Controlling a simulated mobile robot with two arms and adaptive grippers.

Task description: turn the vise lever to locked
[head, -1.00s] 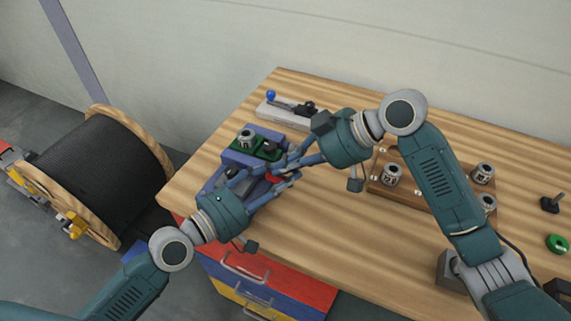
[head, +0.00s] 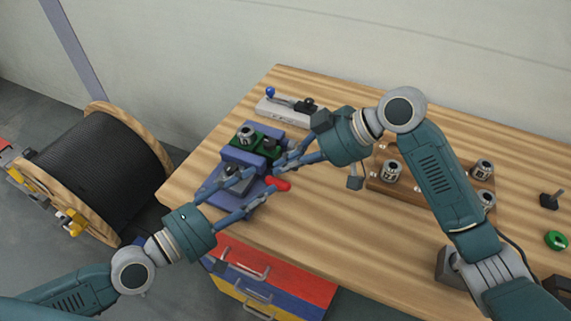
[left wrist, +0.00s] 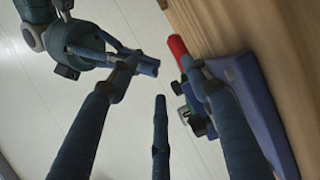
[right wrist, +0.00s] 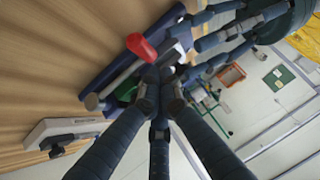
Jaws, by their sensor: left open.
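The blue vise (head: 236,158) sits at the table's left edge, with a green block in it holding a grey cylindrical part (head: 246,135). Its red lever handle (head: 280,183) sticks out on the right side. It also shows in the left wrist view (left wrist: 178,47) and right wrist view (right wrist: 141,46). My left gripper (head: 256,184) is open, its fingers spread around the vise's near side beside the lever; I cannot tell whether they touch. My right gripper (head: 282,164) has its fingertips together, just above the red handle, seemingly empty. The fingers partly hide the vise.
A grey fixture with a blue-knobbed lever (head: 272,93) lies behind the vise. A wooden tray (head: 405,182) with several marked metal parts stands right, with a green ring (head: 556,240) beyond. A large cable drum (head: 95,165) stands left. Coloured drawers (head: 270,270) are below.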

